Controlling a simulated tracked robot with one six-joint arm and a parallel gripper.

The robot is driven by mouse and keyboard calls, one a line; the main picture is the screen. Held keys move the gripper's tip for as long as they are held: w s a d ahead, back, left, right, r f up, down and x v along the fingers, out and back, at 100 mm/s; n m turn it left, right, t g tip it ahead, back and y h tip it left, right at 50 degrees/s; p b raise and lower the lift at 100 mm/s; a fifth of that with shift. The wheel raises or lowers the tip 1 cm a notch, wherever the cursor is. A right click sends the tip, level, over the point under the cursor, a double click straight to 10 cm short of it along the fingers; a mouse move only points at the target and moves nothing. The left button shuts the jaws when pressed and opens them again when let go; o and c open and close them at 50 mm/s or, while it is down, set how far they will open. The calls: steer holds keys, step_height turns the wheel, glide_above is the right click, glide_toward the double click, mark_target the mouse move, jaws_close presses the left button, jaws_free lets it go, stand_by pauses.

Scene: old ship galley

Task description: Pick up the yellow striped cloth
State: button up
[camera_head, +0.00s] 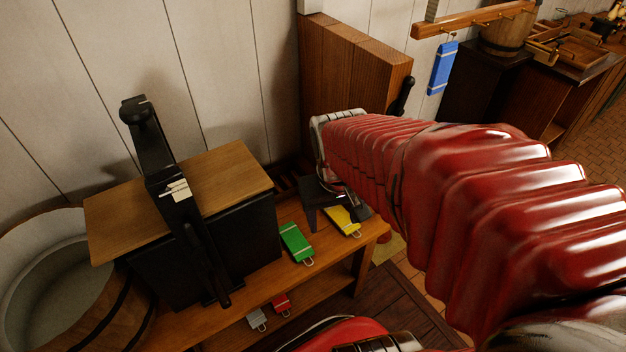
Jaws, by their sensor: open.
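The yellow striped cloth (341,219) lies flat on the upper shelf of a wooden bench, near its right end, with a small metal loop at its front edge. Its back part is hidden by my gripper. My gripper (338,208), dark and at the end of my red bellows-covered arm, is open and sits just above and behind the cloth. I cannot tell whether the fingers touch the cloth.
A green cloth (295,242) lies left of the yellow one. Red (281,304) and grey (257,319) cloths lie on the lower shelf. A black press with a wooden top (225,178) stands left on the bench (330,247). A blue cloth (442,68) hangs from a peg rail.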

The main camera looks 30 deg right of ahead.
steer(key=s+d+f+m+g, duration=0.1)
steer(key=s+d+f, duration=0.1)
steer(key=d+f, duration=1)
steer(key=s+d+f+g, duration=0.1)
steer(key=s+d+f, duration=0.1)
steer(key=d+f, duration=0.95)
steer(key=s+d+f+n+t, duration=0.1)
steer(key=d+f+t, duration=0.15)
steer(key=f, duration=0.95)
steer(key=d+f+n+t, duration=0.1)
steer(key=f+t, duration=0.2)
steer(key=f, duration=0.8)
steer(key=w+a+f+n+t+y, duration=0.1)
steer(key=w+a+f+t, duration=0.1)
steer(key=w+a+t, duration=0.35)
steer(key=w+a+r+n+t+y, duration=0.1)
steer(key=w+r+n+t, duration=0.1)
steer(key=r+t, duration=0.5)
step_height(320, 180, up, 5)
steer(key=shift+w+a+r, duration=0.1)
steer(key=shift+w+a, duration=0.05)
steer(key=shift+w, duration=0.35)
steer(key=shift+w, duration=0.15)
